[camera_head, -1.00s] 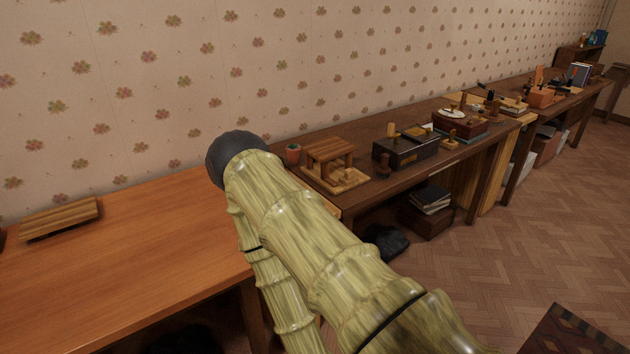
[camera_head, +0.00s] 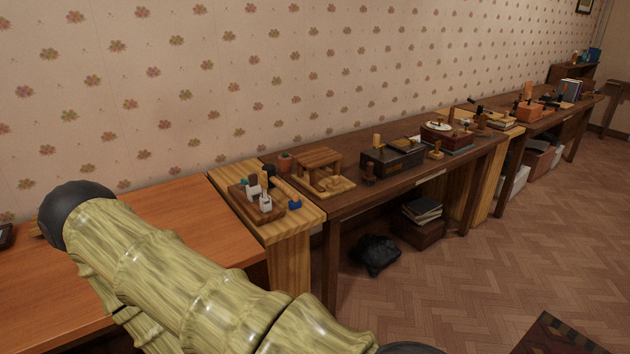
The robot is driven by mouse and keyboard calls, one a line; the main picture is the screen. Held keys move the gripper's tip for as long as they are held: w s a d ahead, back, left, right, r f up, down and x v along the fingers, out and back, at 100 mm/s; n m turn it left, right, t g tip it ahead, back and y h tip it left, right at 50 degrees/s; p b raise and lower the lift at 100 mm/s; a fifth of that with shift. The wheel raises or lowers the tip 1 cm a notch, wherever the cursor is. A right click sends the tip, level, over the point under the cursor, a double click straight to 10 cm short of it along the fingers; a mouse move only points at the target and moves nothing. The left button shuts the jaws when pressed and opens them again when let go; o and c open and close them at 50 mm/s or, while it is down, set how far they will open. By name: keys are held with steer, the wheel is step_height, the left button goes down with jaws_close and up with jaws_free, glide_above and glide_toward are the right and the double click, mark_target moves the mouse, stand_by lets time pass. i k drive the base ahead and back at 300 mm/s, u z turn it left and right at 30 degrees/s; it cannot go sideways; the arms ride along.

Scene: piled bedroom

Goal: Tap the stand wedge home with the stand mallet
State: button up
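A small wooden stand (camera_head: 318,158) with a slatted top and legs is on a pale wooden base at the near end of the dark table. A small light wooden piece (camera_head: 336,184) lies low on that base; I cannot tell if it is the wedge. A dark-headed tool with a light handle (camera_head: 283,187) lies left of the stand; it may be a mallet, but it is too small to be sure. My arm crosses the lower left, ending in a dark rounded part. My gripper does not show.
A pale wooden cabinet (camera_head: 294,262) bears a brown tray (camera_head: 243,206) with small white and grey items. The orange desk (camera_head: 190,205) is partly behind my arm. Herringbone floor (camera_head: 450,290) is open at right.

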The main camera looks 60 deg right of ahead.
mark_target(273, 182)
steer(key=z, duration=0.45)
steer(key=i, duration=1.4)
steer(key=z, duration=1.55)
steer(key=i, duration=0.8)
steer(key=z, duration=0.85)
